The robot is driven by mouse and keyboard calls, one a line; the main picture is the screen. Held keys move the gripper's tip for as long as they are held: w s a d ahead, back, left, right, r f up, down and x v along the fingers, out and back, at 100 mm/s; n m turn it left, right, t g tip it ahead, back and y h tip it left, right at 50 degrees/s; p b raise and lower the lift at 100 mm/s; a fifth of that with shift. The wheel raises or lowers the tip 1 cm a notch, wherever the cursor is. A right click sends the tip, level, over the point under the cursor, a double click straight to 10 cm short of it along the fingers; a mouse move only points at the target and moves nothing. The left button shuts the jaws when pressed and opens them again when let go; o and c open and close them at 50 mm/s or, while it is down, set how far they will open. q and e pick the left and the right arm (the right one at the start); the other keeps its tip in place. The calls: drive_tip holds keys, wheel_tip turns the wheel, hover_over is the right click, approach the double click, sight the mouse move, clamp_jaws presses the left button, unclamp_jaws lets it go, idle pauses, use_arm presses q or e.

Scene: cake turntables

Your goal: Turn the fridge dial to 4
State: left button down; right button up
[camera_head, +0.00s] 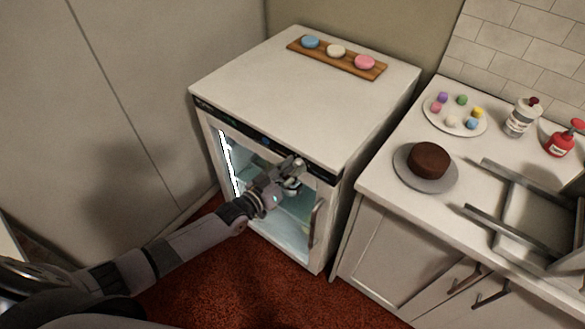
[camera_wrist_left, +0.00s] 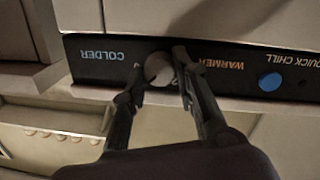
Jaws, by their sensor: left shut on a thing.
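The white fridge (camera_head: 300,95) with a glass door (camera_head: 288,222) stands in the middle of the head view. Its black control strip (camera_wrist_left: 105,62) shows the words COLDER, WARMER and QUICK CHILL upside down in the left wrist view. The round pale dial (camera_wrist_left: 159,69) sits between COLDER and WARMER. My left gripper (camera_wrist_left: 160,78) is shut on the dial, one finger on each side. In the head view my left gripper (camera_head: 296,166) is at the fridge's front top edge and hides the dial. The dial's number setting cannot be read. My right gripper is not in view.
A blue round button (camera_wrist_left: 270,82) is on the strip beside QUICK CHILL. A wooden board (camera_head: 345,63) with three coloured macarons lies on the fridge. The counter at right holds a chocolate cake (camera_head: 429,160), a plate (camera_head: 436,121) and two bottles.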

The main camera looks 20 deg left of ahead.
use_arm(q)
drive_tip(key=c, duration=1.3)
unclamp_jaws()
drive_tip(key=shift+s, duration=0.1)
drive_tip(key=v, duration=1.1)
drive_tip(key=shift+s+a, duration=0.3)
drive_tip(key=shift+s, duration=0.05)
drive_tip(key=s+a+f+g+y, duration=0.2)
drive_tip(key=s+f, duration=0.2)
drive_tip(key=f, duration=0.5)
drive_tip(key=s+a+f+g+y, duration=0.2)
drive_tip(key=s+f, duration=0.2)
drive_tip(key=f, duration=0.6)
drive_tip(key=s+a+f+g+y, duration=0.2)
drive_tip(key=s+f+g, duration=0.15)
drive_tip(key=f, duration=0.55)
drive_tip(key=s+d+f+g, duration=0.1)
drive_tip(key=s+f+g, duration=0.1)
drive_tip(key=s+f, duration=0.3)
drive_tip(key=s+d+f+g, duration=0.2)
drive_tip(key=s+f, duration=0.3)
drive_tip(key=s, duration=0.9)
drive_tip(key=s+d+f+g+y, duration=0.1)
drive_tip(key=s+f+g, duration=0.2)
drive_tip(key=s, duration=0.6)
drive_tip(key=shift+s+d+f+m, duration=0.15)
drive_tip(key=shift+d+f+m, duration=0.05)
drive_tip(key=shift+f, duration=0.25)
drive_tip(key=shift+s+d+f+m, duration=0.2)
drive_tip(key=shift+f, duration=0.3)
